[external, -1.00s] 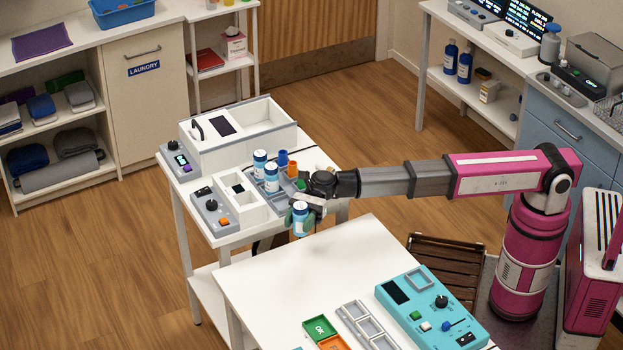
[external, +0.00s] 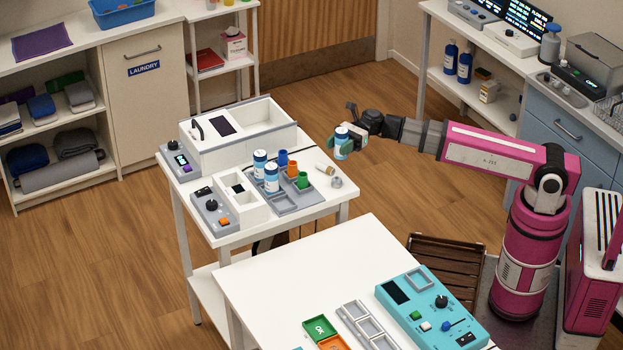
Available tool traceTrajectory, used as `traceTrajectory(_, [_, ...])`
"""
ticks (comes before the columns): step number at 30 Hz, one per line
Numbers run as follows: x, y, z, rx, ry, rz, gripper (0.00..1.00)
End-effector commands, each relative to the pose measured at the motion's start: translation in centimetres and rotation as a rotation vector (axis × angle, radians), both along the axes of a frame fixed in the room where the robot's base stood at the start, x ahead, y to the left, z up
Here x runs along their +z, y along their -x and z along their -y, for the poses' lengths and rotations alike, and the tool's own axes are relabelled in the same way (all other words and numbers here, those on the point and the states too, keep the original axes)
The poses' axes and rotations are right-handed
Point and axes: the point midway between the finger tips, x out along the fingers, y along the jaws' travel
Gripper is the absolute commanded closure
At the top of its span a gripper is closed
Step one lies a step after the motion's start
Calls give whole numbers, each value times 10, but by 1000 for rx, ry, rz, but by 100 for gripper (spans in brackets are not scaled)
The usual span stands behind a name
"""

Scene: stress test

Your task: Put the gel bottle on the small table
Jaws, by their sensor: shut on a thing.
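Two similar bottles stand on that table, one at the back (external: 260,165) and one in front (external: 271,180), by a grey compartment tray (external: 285,205). A nearer white table (external: 300,262) is in the foreground. I cannot tell which bottle is the gel bottle, nor which table is the small one.
Blue (external: 282,157), orange (external: 292,168) and green (external: 303,180) cups stand at the tray. A tan cylinder (external: 325,170) and a small metal piece (external: 337,182) lie to its right. A teal control box (external: 432,305) occupies the nearer table's right; its upper left is bare.

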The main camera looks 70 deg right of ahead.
Motion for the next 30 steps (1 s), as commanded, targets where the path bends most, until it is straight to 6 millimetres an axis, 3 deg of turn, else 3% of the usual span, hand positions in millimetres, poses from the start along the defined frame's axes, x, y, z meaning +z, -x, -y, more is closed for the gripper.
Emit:
traceTrajectory(1, [0, 9, 17, -19, -1, 0, 81])
traceTrajectory(8, [-6, 36, 83, -89, -1, -1, 81])
traceTrajectory(13, [-34, 51, 125, -134, 0, -4, 81])
traceTrajectory(18, [-70, 51, 142, -147, -1, -4, 81])
traceTrajectory(30, [-156, 52, 160, -168, -1, -4, 81])
